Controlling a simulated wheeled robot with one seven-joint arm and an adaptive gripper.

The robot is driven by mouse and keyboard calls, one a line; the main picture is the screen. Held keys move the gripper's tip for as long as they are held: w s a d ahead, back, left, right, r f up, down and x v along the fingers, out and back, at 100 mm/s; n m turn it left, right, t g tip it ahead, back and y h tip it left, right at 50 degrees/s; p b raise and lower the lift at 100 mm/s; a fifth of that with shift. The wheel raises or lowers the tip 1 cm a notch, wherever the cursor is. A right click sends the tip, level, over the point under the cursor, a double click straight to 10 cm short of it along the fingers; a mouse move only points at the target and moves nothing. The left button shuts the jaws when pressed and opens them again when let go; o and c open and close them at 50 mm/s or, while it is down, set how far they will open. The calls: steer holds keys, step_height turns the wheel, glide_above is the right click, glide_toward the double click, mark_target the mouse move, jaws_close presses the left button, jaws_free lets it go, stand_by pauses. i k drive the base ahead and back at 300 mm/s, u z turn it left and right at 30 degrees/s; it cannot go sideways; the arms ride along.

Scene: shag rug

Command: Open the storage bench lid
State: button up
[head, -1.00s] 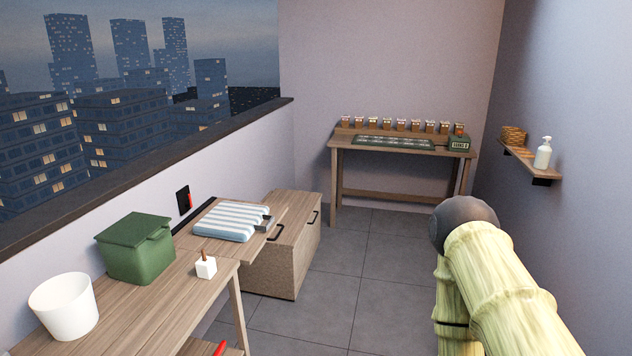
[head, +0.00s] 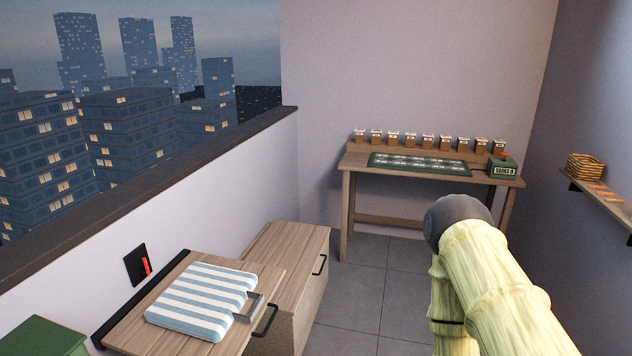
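The storage bench seems to be the low wooden unit along the left wall. Its near wooden top (head: 128,338) lies flat, with a dark strip along its wall side and a black handle (head: 265,320) at its right edge. Which section the lid belongs to is unclear. My arm shows at lower right; my gripper is out of view.
A green container (head: 42,338) stands at lower left. A wooden table (head: 400,180) with several small pots and a green box (head: 503,168) stands at the back. A shelf (head: 603,197) is on the right wall. Grey floor (head: 368,290) is clear between.

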mark_target(296, 248)
steer(key=z, duration=0.2)
steer(key=i, duration=2.5)
steer(key=u, duration=0.3)
